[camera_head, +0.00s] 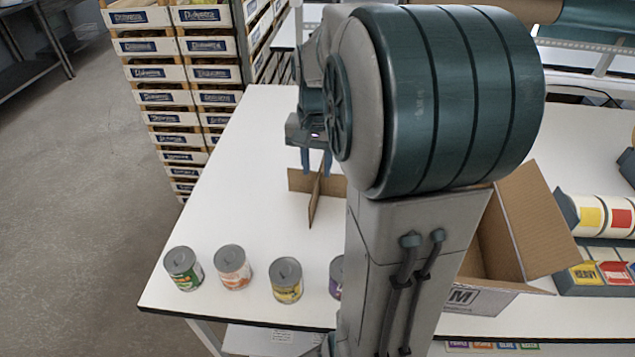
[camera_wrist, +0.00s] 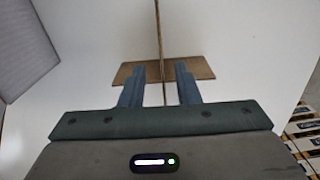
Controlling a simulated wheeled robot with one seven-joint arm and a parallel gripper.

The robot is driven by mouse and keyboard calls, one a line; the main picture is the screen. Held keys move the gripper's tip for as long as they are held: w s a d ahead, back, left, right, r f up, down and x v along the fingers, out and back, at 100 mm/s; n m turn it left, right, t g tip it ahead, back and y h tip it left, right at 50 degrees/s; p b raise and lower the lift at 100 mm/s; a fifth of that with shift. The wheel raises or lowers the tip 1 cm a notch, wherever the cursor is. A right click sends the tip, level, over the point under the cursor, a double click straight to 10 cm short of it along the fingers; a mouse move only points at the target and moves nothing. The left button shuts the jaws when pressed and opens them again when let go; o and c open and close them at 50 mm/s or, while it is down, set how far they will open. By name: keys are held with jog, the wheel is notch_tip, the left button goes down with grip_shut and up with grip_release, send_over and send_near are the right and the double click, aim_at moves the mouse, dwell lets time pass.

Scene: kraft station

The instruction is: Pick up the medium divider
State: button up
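The divider (camera_head: 315,190) is a brown cardboard cross standing upright on the white table, left of my arm in the head view. My arm hides its right part. In the wrist view the divider (camera_wrist: 190,69) shows as two crossing panels seen from above. My gripper (camera_head: 316,160) is over the top of the divider, fingers pointing down. In the wrist view the fingers of my gripper (camera_wrist: 161,72) are apart, one on each side of one panel, with a gap visible on both sides.
Several cans (camera_head: 233,267) stand along the table's front edge. An open cardboard box (camera_head: 520,225) is right of my arm, partly hidden by it. Stacked crates (camera_head: 165,73) stand behind the table at the left. The white table (camera_head: 240,190) is clear left of the divider.

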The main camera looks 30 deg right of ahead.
aim_at(317, 180)
jog(key=shift+w+d+f+p, duration=0.1)
jog(key=shift+w+f+p, duration=0.1)
jog(key=shift+f, duration=1.4)
jog(key=shift+w+d+f+p, duration=0.1)
jog(key=shift+f+p, duration=0.05)
jog(key=shift+f, duration=1.45)
jog(key=shift+c, duration=0.3)
grip_shut()
